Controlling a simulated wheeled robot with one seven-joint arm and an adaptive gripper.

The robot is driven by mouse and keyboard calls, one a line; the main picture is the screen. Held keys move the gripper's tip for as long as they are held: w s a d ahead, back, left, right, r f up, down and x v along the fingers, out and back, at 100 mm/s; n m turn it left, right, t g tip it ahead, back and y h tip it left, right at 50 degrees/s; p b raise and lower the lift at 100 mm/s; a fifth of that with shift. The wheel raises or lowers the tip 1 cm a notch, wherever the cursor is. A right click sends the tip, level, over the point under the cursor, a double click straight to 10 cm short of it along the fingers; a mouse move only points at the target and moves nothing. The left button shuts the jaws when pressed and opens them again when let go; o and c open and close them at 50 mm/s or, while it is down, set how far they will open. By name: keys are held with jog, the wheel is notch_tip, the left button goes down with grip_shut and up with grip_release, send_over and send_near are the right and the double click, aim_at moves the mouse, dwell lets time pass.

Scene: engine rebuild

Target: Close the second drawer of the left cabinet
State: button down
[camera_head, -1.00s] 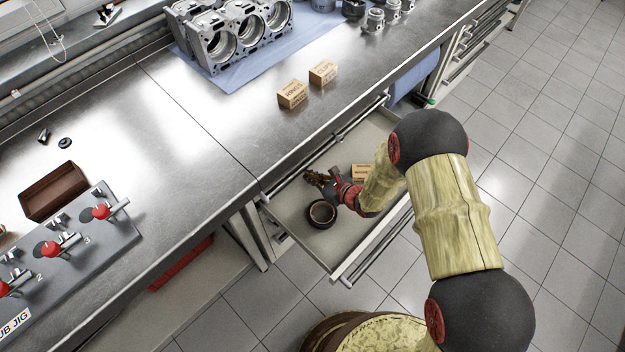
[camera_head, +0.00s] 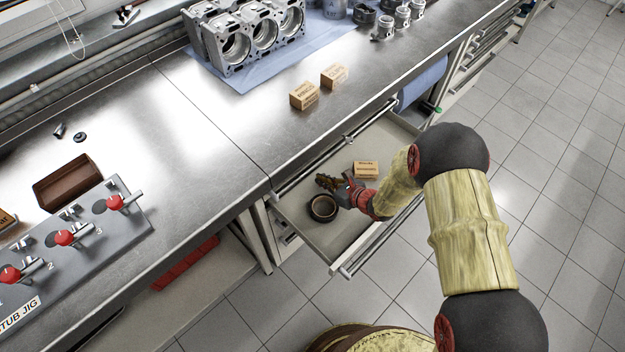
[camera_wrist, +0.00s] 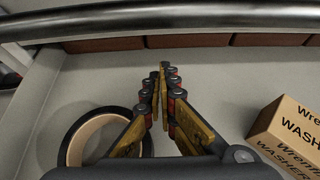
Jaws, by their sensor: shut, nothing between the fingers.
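An open drawer (camera_head: 327,238) with a pale floor sticks out from under the workbench in the head view. A dark ring-shaped roll (camera_head: 323,208) and a small cardboard box (camera_head: 366,169) lie in it. My gripper (camera_head: 322,180) is shut and empty, over the drawer's interior between roll and box. In the wrist view my gripper (camera_wrist: 161,70) points toward a metal bar (camera_wrist: 160,20) across the top. The roll (camera_wrist: 72,150) is left of the fingers and the washer box (camera_wrist: 290,135) is right. Whether the fingers touch anything is unclear.
The steel workbench (camera_head: 200,140) overhangs the drawer's back. On it stand two cartons (camera_head: 304,95), an engine block (camera_head: 245,38) and a jig with red knobs (camera_head: 75,240). Tiled floor (camera_head: 560,150) is free at right.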

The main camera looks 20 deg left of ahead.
jog(key=p+v, duration=0.2)
jog(key=v, duration=0.6)
jog(key=shift+d+r, duration=0.2)
jog(key=shift+r, duration=0.1)
jog(key=shift+s, duration=0.1)
